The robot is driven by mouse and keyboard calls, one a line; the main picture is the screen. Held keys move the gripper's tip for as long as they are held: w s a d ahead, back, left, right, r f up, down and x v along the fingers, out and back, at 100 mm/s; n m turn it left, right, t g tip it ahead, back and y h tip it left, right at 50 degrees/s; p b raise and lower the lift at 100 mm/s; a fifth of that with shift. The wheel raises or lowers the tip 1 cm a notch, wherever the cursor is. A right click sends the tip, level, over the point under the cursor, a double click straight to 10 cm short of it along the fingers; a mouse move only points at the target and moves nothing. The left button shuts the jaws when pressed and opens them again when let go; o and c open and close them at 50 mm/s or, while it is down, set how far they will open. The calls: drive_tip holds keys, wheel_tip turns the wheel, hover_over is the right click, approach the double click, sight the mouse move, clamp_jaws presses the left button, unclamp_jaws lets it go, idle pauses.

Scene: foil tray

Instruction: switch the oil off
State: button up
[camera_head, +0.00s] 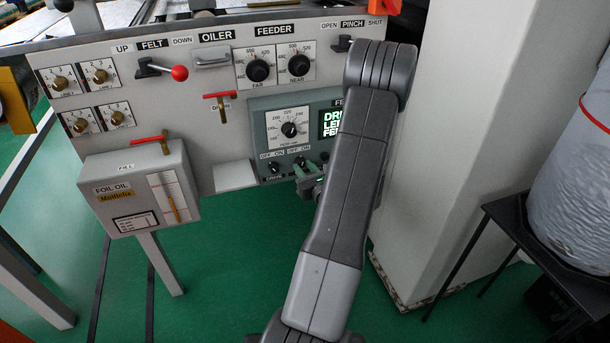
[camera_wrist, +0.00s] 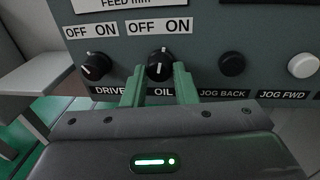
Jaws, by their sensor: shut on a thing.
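The OIL switch is a black rotary knob (camera_wrist: 160,64) with a pale mark near its top, under an OFF ON label on the grey-green control panel (camera_head: 262,105). Whether it points to OFF or ON I cannot tell for sure. My gripper (camera_wrist: 160,78) has its green fingers on either side of this knob and is shut on it. In the head view my gripper (camera_head: 306,180) is at the panel's lower edge, and the arm hides the panel's right part. The DRIVE knob (camera_wrist: 96,66) is just left, its white mark slanting toward lower left.
A black JOG BACK button (camera_wrist: 232,64) and a white JOG FWD button (camera_wrist: 303,66) sit to the right. The foil oil box (camera_head: 140,190) with a red-handled valve stands at left. A pale column (camera_head: 475,150) rises right of my arm.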

drive_tip(key=n+b, duration=0.4)
drive_tip(key=b, duration=0.1)
drive_tip(key=shift+f+h, duration=0.25)
drive_tip(key=shift+h, duration=0.15)
drive_tip(key=n+b, duration=0.3)
drive_tip(key=b, duration=0.2)
drive_tip(key=shift+r+g+h, duration=0.15)
drive_tip(key=shift+g+h, duration=0.15)
drive_tip(key=shift+r+n+b, duration=0.1)
drive_tip(key=shift+n+b, duration=0.3)
drive_tip(key=shift+n, duration=0.1)
drive_tip(key=o, duration=1)
drive_tip(key=shift+r, duration=0.1)
drive_tip(key=p+v, duration=0.2)
drive_tip(key=v, duration=1.2)
drive_tip(key=shift+a, duration=0.2)
